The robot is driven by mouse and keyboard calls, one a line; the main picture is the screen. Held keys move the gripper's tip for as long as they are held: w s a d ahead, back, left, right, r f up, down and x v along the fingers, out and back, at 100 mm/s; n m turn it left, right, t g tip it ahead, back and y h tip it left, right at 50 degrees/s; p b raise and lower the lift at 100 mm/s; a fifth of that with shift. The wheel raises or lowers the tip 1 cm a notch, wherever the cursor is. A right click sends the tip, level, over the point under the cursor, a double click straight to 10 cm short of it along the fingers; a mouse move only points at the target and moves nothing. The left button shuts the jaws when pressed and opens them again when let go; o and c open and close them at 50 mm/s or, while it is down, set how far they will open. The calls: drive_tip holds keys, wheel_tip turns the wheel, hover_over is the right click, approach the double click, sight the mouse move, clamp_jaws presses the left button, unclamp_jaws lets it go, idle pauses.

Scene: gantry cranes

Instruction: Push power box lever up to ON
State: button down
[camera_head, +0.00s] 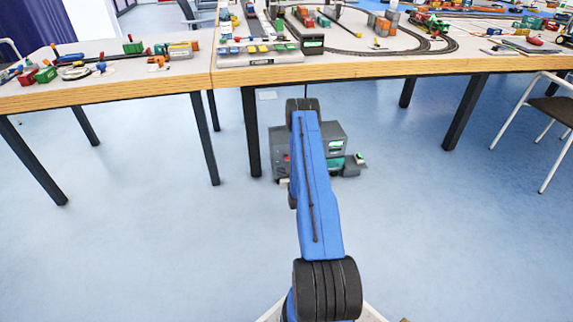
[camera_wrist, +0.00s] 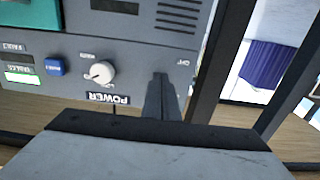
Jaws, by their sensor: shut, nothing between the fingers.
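The power box (camera_head: 335,132) is a grey unit below the table in the head view, partly covered by my blue arm. In the wrist view the power box (camera_wrist: 130,38) appears upside down, with a POWER label, a white knob (camera_wrist: 101,72), a blue button (camera_wrist: 55,67) and a green-lit indicator (camera_wrist: 23,78). My gripper (camera_wrist: 159,78) is shut and empty, its dark fingers in front of the panel beside the knob. I cannot make out the lever apart from the fingers. I cannot tell whether the fingers touch the panel. The head view hides the gripper behind my arm.
The table (camera_head: 410,66) with model cranes and tracks stands above the box. A dark table leg (camera_head: 251,135) is just left of the box. A chair (camera_head: 545,110) stands at the right. The blue floor in front is clear.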

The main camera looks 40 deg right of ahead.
drive_tip(key=v, duration=0.7)
idle(0.6)
idle(0.5)
